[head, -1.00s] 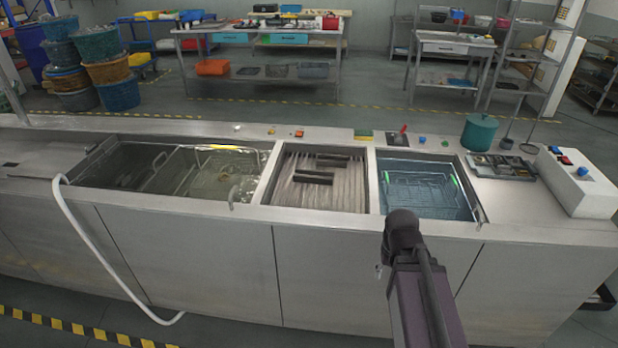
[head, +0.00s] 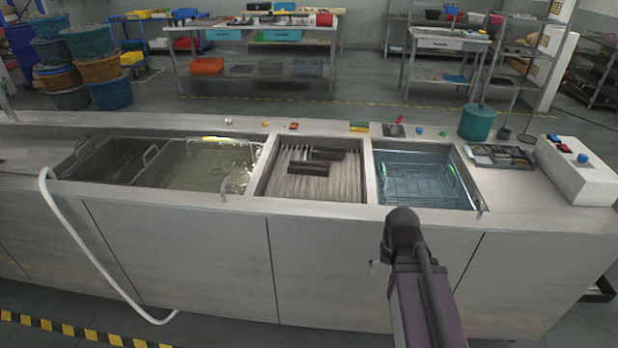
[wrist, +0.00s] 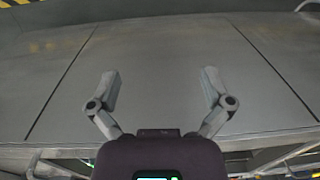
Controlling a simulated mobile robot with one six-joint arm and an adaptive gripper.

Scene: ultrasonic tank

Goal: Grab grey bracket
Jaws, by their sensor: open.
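I cannot make out a grey bracket for certain in either view. Small parts too small to identify lie in a shallow tray (head: 469,152) on the right of the steel counter. My gripper (wrist: 160,82) is open and empty in the wrist view, its two fingers spread wide in front of the counter's plain steel panels. In the head view my arm rises in front of the counter, below the blue tank, and hides the gripper.
The counter holds a left tank (head: 120,180) with wire baskets, a middle ribbed bay (head: 310,190) with two dark blocks, and a blue-water tank (head: 410,200) with a basket. A teal pot (head: 477,122) and white control box (head: 580,175) stand right.

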